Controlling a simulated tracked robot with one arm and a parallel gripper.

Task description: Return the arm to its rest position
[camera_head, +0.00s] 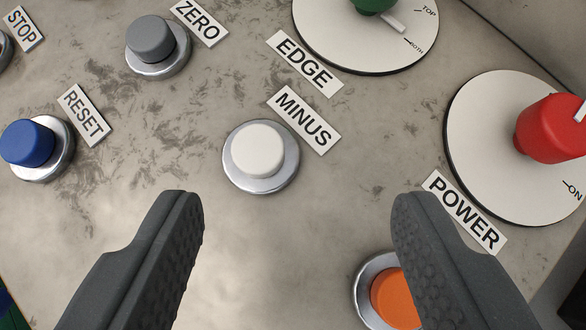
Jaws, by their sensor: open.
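My gripper (298,205) shows from the bottom of the view with its two dark grey fingers spread wide apart. Nothing is between the fingers. The fingertips are in front of a control panel (300,270), just below a white button (258,151) labelled MINUS. The right finger partly covers an orange button (392,297) at the bottom. I cannot tell how far the fingertips are from the panel. The rest of my arm is not in view.
The panel also carries a blue RESET button (28,144), a grey ZERO button (151,39), a red POWER knob (548,130) on a white dial, and a green knob (372,4) above the EDGE label (304,63). The knobs and buttons stand out from the panel.

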